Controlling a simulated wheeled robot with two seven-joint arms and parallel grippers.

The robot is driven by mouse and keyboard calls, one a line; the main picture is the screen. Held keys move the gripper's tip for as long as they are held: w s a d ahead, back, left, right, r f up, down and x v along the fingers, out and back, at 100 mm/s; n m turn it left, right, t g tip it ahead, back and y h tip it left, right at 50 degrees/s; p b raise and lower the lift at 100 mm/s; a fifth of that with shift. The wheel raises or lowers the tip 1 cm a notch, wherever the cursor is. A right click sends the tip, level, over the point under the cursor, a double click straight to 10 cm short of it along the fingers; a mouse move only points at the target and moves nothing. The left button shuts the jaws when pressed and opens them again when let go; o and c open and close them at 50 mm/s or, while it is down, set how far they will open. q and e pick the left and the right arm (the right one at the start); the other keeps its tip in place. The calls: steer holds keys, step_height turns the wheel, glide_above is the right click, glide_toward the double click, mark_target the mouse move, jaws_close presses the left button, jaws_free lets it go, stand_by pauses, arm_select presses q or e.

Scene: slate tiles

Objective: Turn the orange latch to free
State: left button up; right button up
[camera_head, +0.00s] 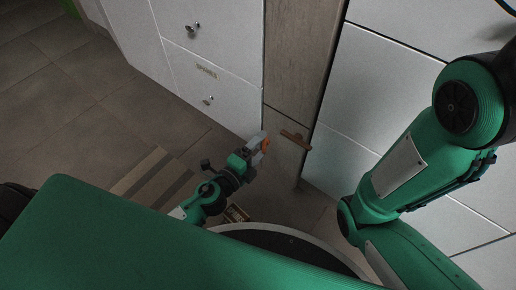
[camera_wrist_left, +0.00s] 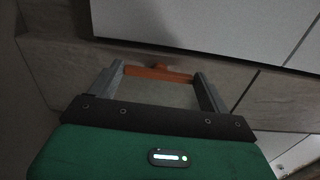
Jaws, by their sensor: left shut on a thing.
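My left gripper (camera_head: 258,141) is at the latch. In the left wrist view the latch (camera_wrist_left: 157,73) is an orange bar lying across between the two grey fingers of my left gripper (camera_wrist_left: 159,76). The fingers stand wide apart, one at each end of the bar, and are shut on it. In the head view the gripper hides part of the latch. My right gripper is out of view.
White drawers (camera_head: 215,45) with knobs stand left of the panel, white fronts (camera_head: 385,85) right. Tiled floor is left.

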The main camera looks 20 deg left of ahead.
arm_select(q)
steer(key=shift+n, duration=0.3)
steer(key=o, duration=0.9)
steer(key=shift+o, duration=0.2)
